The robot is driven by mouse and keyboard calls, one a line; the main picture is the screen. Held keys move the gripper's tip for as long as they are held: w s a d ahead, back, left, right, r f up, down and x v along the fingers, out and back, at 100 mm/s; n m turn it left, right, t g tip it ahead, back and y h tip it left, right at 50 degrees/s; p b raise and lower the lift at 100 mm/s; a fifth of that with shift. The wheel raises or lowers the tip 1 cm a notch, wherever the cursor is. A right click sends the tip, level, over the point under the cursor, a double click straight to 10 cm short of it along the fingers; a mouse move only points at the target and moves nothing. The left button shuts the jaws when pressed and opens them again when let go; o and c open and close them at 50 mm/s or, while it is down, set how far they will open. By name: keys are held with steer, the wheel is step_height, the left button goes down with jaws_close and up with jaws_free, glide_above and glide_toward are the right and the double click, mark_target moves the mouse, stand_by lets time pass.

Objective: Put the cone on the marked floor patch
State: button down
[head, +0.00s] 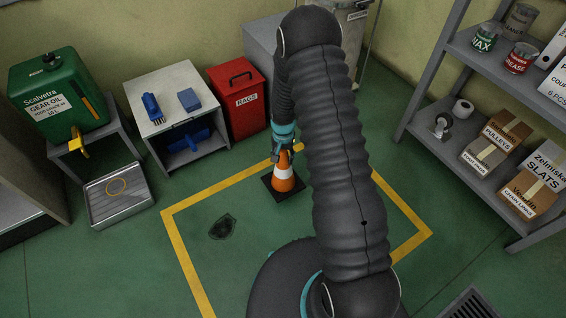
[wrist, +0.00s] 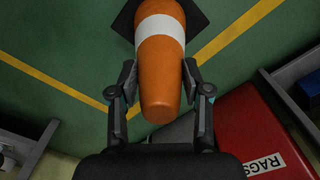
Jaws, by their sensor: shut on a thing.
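The orange cone (head: 283,182) has a white band and a black square base. It also shows in the wrist view (wrist: 160,68), with its tip toward my gripper. My gripper (head: 283,153) is shut on the cone's upper part, one finger on each side in the wrist view (wrist: 160,82). The cone looks upright. The marked floor patch is outlined by a yellow line (head: 183,255), and the cone's base appears inside its far edge in the head view. I cannot tell whether the base touches the floor. My arm hides part of the patch.
A dark stain (head: 222,227) lies inside the outline, left of the cone. A red rags bin (head: 238,108), a small white-topped table (head: 172,88) and a metal tray (head: 119,196) stand beyond it. A shelf unit (head: 455,128) stands at right. A floor grate (head: 468,303) is at lower right.

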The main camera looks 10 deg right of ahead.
steer(key=shift+w+f, duration=0.3)
steer(key=shift+w, duration=0.15)
steer(key=shift+f, duration=2.05)
steer(key=shift+f+b, duration=0.1)
steer(key=shift+b, duration=0.2)
steer(key=c, duration=0.5)
jaws_free()
